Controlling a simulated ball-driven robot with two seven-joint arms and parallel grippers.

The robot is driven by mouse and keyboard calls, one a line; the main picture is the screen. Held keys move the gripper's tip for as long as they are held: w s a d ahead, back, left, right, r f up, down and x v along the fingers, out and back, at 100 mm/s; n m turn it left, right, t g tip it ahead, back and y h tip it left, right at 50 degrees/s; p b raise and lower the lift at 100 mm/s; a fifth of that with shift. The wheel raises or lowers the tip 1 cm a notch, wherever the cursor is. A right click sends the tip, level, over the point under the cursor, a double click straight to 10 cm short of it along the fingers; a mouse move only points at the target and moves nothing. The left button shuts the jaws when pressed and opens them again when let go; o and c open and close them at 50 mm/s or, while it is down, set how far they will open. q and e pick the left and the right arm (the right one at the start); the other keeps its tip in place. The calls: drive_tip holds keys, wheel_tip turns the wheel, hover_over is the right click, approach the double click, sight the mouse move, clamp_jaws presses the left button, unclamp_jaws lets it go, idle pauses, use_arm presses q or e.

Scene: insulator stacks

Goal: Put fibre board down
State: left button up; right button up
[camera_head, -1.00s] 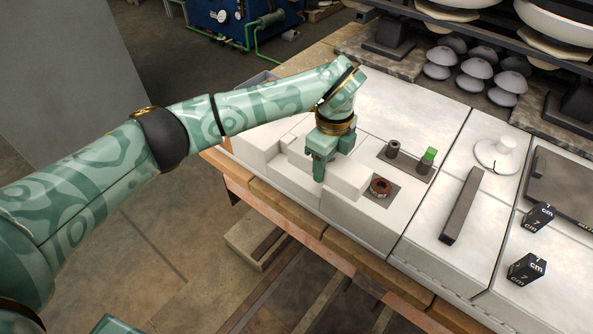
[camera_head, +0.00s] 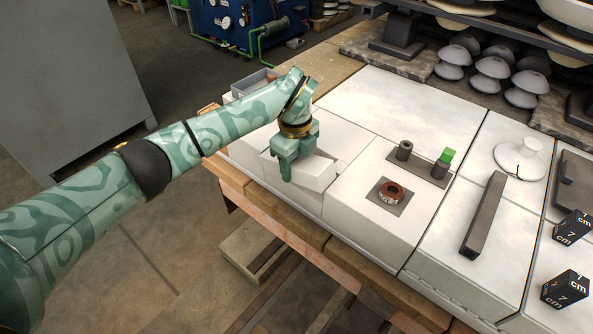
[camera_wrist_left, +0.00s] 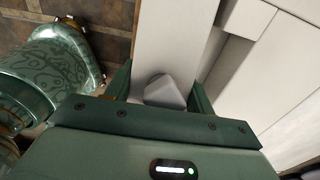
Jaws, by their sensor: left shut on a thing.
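My left gripper (camera_head: 297,160) is over the near left part of the white-topped bench. It is shut on a pale block-like piece, which I take to be the fibre board (camera_head: 313,177). The board sits just under the fingers and looks slightly turned against the white blocks around it. In the left wrist view the pale board (camera_wrist_left: 172,40) runs up from between the two green fingers (camera_wrist_left: 160,95), with a small grey lump (camera_wrist_left: 166,92) at its near end. I cannot tell whether its underside touches the surface. My right gripper is not in view.
A reddish-brown ring (camera_head: 390,192) on a grey plate lies right of the gripper. A dark bar (camera_head: 484,215) and black cubes (camera_head: 566,289) lie further right. The bench's wooden edge (camera_head: 290,240) is close.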

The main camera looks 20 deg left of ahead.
use_arm(q)
drive_tip(key=shift+s+a+f, duration=0.1)
drive_tip(key=shift+s+f, duration=0.1)
drive_tip(key=shift+f, duration=0.35)
drive_tip(key=shift+s+f, duration=0.2)
drive_tip(key=shift+f, duration=0.3)
drive_tip(key=shift+w+f, duration=0.1)
drive_tip(key=shift+w, duration=0.1)
drive_tip(key=o, duration=1.7)
drive_tip(key=shift+w, duration=0.15)
drive_tip(key=shift+c, duration=0.2)
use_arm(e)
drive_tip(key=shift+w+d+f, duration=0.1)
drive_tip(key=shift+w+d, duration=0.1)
use_arm(q)
drive_tip(key=shift+r, duration=0.25)
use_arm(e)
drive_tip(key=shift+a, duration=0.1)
